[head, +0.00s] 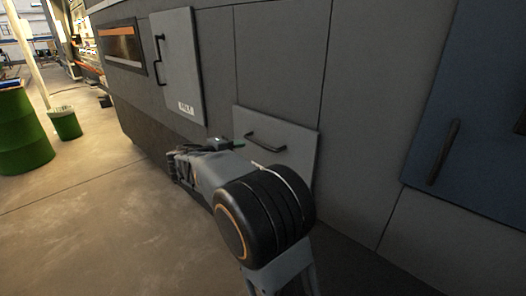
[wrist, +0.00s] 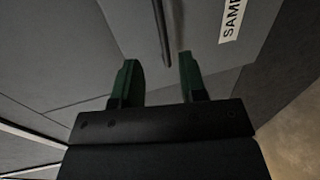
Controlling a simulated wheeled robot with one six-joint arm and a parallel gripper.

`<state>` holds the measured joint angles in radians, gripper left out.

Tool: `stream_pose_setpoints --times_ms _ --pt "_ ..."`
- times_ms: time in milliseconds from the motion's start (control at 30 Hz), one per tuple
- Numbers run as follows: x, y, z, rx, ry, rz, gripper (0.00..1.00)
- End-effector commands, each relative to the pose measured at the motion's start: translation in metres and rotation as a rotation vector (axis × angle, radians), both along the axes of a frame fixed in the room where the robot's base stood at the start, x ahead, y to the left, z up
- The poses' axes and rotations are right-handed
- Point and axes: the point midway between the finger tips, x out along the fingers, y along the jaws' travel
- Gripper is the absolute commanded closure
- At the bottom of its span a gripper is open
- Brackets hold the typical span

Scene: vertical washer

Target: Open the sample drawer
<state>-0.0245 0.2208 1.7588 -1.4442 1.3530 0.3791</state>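The sample drawer (head: 296,158) is a light grey front panel low on the grey machine, and it looks closed. Its dark bar handle (head: 265,142) is lying crosswise near the top. In the wrist view the handle (wrist: 162,35) lies ahead of the fingers, nearer the right one, beside a white label (wrist: 235,18) starting "SAMP". My gripper (head: 233,143) is to the left of the handle in the head view. In the wrist view my gripper (wrist: 159,68) is open, with two green fingers apart and nothing between them. My arm hides the drawer's lower part in the head view.
A taller grey panel (head: 180,70) with a handle and label is at the upper left of the machine. A blue panel (head: 475,110) is at the right. A green barrel (head: 22,130) and a green bin (head: 66,123) stand at the left. The floor (head: 90,215) at the left is clear.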

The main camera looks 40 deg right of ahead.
Motion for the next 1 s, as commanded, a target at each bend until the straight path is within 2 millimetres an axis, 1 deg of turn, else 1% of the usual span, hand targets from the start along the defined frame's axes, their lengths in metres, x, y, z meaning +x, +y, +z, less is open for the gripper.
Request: stream_pose_setpoints --times_ms 33,300,500,600,733,1000 --pt "0.001 -0.01 -0.002 0.0 0.001 -0.004 0.61" --pt "0.009 -0.061 -0.013 0.003 0.001 -0.004 0.61" --pt "0.015 -0.09 -0.019 0.004 0.002 -0.002 0.61" --pt "0.017 -0.101 -0.021 0.004 0.003 -0.001 0.61" --pt "0.019 -0.109 -0.022 0.003 0.001 0.001 0.61" --pt "0.02 -0.114 -0.024 0.004 0.002 0.001 0.61"
